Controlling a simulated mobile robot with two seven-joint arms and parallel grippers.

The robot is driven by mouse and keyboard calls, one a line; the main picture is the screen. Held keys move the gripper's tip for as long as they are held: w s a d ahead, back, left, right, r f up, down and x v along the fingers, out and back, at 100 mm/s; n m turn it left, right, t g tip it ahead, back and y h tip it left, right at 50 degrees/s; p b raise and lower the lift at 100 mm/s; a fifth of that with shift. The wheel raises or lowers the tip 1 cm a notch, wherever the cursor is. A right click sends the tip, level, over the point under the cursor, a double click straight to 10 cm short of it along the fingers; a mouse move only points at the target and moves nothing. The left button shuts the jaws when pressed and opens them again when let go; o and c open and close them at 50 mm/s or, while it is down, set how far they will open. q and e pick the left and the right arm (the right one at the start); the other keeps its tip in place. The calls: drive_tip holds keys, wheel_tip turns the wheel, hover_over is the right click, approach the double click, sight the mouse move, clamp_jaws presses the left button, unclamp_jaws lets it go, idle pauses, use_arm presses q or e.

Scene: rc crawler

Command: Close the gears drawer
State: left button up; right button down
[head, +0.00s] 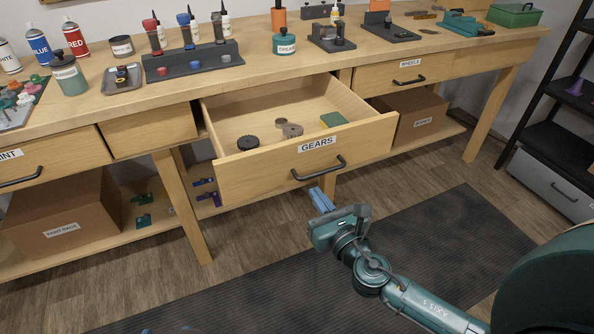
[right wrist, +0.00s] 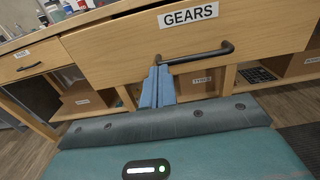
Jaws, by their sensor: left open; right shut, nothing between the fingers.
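The gears drawer (head: 230,178) is pulled well out of the workbench; its label and dark bar handle (head: 318,168) face me. Inside lie a few dark and grey gears (head: 292,130) and a green block (head: 333,119). My right gripper (head: 320,196) is shut and empty, just in front of and below the handle. In the right wrist view its blue fingers (right wrist: 157,84) point at the drawer front (right wrist: 120,50), near the left end of the handle (right wrist: 200,55); I cannot tell whether they touch. Only the blue tips of my left gripper (head: 170,329) show at the bottom edge.
The wheels drawer (head: 405,75) at right and the paint drawer (head: 45,165) at left are shut. Cardboard boxes (head: 65,215) sit on the lower shelf. The floor mat (head: 250,290) is clear.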

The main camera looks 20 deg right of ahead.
sight(295, 164)
drive_tip(key=w, duration=0.8)
drive_tip(key=shift+a, duration=0.35)
use_arm(q)
drive_tip(key=shift+w+f, duration=0.15)
drive_tip(key=shift+f, duration=0.05)
use_arm(e)
drive_tip(key=shift+w, duration=0.5)
